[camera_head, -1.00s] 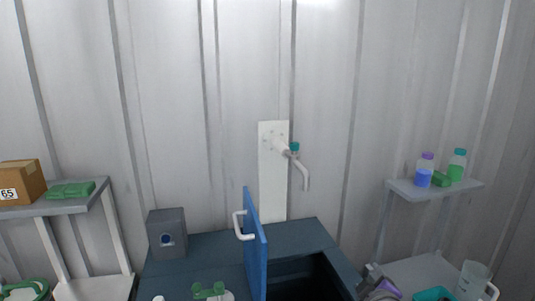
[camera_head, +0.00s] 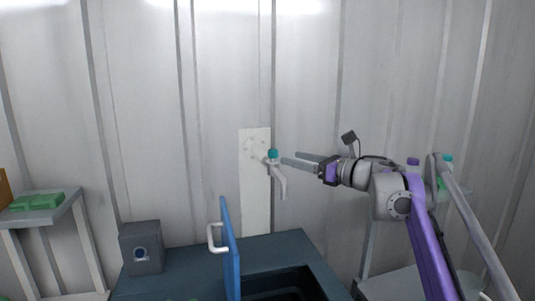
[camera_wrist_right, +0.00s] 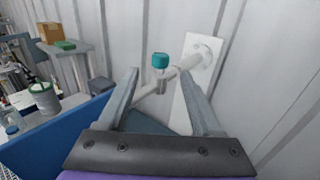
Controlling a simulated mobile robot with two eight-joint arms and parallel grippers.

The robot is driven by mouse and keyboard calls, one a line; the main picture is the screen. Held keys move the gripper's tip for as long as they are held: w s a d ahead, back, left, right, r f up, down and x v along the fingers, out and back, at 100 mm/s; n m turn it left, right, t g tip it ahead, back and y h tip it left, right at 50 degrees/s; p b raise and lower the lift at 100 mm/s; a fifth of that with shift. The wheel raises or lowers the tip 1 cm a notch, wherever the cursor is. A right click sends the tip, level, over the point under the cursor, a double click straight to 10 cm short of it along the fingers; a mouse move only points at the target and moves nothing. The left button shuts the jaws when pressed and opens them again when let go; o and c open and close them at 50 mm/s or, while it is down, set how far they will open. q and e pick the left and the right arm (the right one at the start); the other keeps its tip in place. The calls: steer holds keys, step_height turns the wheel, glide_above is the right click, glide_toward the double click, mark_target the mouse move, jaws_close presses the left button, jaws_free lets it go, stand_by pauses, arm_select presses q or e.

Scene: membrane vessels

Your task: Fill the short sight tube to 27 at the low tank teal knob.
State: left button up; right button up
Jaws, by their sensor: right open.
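A teal knob (camera_head: 273,154) tops a white tap on a white wall plate (camera_head: 255,190), with its spout (camera_head: 280,183) bent down above the dark blue tank. In the right wrist view the teal knob (camera_wrist_right: 160,61) shows ahead, between and beyond the fingertips. My right gripper (camera_head: 291,160) is open and empty, its fingers pointing left toward the knob with the tips close to it; I cannot tell whether they touch. It also shows in the right wrist view (camera_wrist_right: 158,85). No sight tube or scale is clearly seen. My left gripper is not in view.
An open blue lid with a white handle (camera_head: 229,250) stands upright on the dark tank top (camera_head: 180,280), beside the dark opening. A grey box (camera_head: 142,247) sits at the left. A shelf with a green cloth (camera_head: 38,202) is further left. Bottles behind my right arm are partly hidden.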

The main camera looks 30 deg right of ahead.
mark_target(277, 154)
steer(key=p+x, duration=0.1)
steer(key=x, duration=0.7)
steer(key=shift+w+a, duration=0.1)
steer(key=shift+w, duration=0.25)
jaws_close()
